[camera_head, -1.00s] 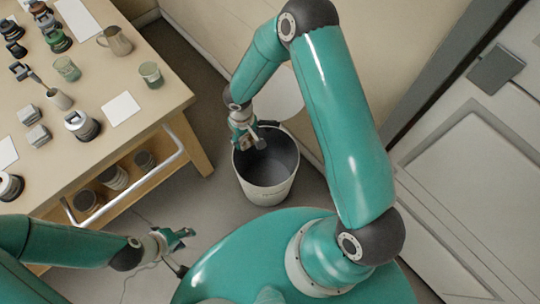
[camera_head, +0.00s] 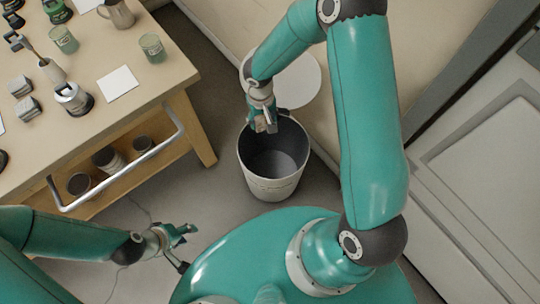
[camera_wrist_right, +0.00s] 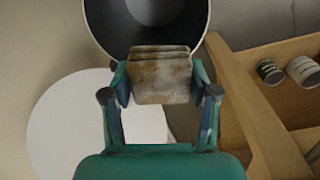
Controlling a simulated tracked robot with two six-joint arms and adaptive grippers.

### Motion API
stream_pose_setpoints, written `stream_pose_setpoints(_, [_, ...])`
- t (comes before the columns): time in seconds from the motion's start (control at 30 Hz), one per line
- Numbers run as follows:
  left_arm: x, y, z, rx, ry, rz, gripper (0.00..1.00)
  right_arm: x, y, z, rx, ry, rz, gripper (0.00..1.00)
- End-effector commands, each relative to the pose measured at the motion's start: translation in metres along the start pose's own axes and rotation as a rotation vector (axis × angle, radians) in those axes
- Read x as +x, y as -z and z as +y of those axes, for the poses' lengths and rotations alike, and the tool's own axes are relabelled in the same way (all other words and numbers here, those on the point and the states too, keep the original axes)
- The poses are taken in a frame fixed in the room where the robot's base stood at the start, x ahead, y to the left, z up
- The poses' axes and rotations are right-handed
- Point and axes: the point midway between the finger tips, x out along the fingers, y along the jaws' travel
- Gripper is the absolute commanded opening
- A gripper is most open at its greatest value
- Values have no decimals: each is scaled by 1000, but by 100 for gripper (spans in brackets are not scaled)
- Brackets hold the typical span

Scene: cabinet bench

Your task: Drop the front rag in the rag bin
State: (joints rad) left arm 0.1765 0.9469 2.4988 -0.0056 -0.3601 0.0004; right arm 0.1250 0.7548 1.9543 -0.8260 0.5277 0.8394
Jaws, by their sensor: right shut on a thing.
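The rag bin (camera_head: 258,183) is a white round bin with a dark inside, standing open on the floor. Its dark inside also shows at the top of the right wrist view (camera_wrist_right: 198,28). My right gripper (camera_head: 264,128) is above the bin's back rim, pointing down. It is shut on a folded, stained grey-brown rag (camera_wrist_right: 160,80), with a finger on each side. The rag overlaps the bin's near edge in the right wrist view; its height above the rim is unclear. My left gripper (camera_head: 186,245) is empty and looks open, low between the table and my base.
A wooden table (camera_head: 150,92) with a metal rail (camera_head: 120,165) stands at left. It bears two small grey blocks (camera_head: 24,98), a green glass jar (camera_head: 152,47) and a metal jug (camera_head: 117,14). A white disc (camera_head: 302,78) lies behind the bin by the wall.

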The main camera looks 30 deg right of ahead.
Motion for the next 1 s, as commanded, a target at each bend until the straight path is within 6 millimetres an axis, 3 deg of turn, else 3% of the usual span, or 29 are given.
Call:
stream_pose_setpoints(0.03, [36,0,-13,0,0,0,40,26,2,5,41,-2,6,27])
stream_pose_setpoints(0.3, [122,1,-44,0,0,0,40,66,0,27,253,-1,0,27])
stream_pose_setpoints(0.5, [171,1,-62,0,0,0,40,86,-6,38,381,13,-10,27])
stream_pose_setpoints(0.7, [194,1,-70,0,0,0,40,93,-11,43,450,25,-18,27])
stream_pose_setpoints(1.0, [206,2,-74,0,0,1,40,106,-13,43,465,28,-23,27])
